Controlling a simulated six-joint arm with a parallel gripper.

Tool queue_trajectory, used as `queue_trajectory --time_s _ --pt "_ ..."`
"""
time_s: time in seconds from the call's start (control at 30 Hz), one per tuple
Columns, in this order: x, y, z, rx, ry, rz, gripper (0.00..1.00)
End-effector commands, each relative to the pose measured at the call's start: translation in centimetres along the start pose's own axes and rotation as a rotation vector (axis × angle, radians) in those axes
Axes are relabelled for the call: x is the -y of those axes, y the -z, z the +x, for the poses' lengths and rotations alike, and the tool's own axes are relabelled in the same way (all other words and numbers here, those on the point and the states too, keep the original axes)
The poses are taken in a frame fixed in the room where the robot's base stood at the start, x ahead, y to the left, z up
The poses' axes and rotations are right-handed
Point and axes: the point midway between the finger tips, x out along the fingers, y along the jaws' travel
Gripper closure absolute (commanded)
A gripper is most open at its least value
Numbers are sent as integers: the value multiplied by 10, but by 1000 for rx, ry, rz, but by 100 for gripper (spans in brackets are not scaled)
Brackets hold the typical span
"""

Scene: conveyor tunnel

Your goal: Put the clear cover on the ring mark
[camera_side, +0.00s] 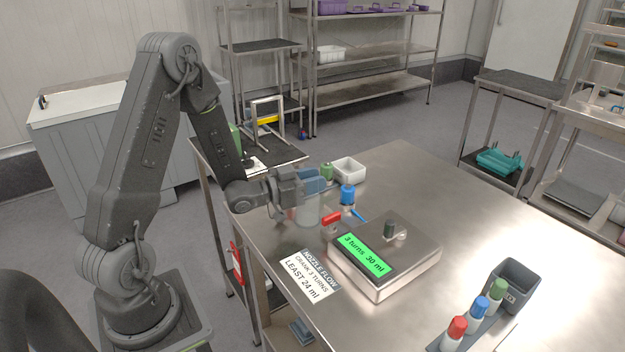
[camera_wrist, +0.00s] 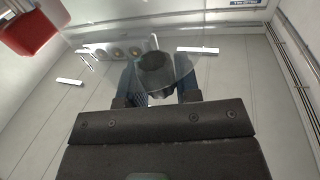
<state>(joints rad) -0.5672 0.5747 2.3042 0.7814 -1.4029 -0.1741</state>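The clear cover (camera_side: 306,210) is a see-through cylinder above or on the steel table, just below my gripper (camera_side: 316,182) in the side view; I cannot tell whether its bottom edge touches the table. In the wrist view its clear body (camera_wrist: 182,72) shows faintly, with a dark knob (camera_wrist: 155,62) between the two blue fingers of my gripper (camera_wrist: 160,82). The gripper, lying nearly level, appears shut on this knob. I cannot make out the ring mark in either view; the cover or gripper may hide it.
A scale (camera_side: 395,258) reading "3 turns: 30 ml" carries a small dark piece. A red handle (camera_side: 331,219), a blue fitting (camera_side: 347,196) and a white tub (camera_side: 349,169) stand close to the cover. A printed card (camera_side: 308,277) lies in front. The table's back right is clear.

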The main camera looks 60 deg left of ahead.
Motion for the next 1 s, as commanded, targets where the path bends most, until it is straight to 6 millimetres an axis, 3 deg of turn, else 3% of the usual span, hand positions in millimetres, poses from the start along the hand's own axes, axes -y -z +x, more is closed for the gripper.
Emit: queue_trajectory --time_s 0.03,0.2,0.47,0.6,1.0 --pt "1 -12 1 29 7 -7 65" --pt "1 -11 2 28 7 -6 51" --pt "2 -10 2 27 8 -4 51" --pt "2 1 2 25 8 -3 51" --pt "2 4 -86 25 12 -10 51"
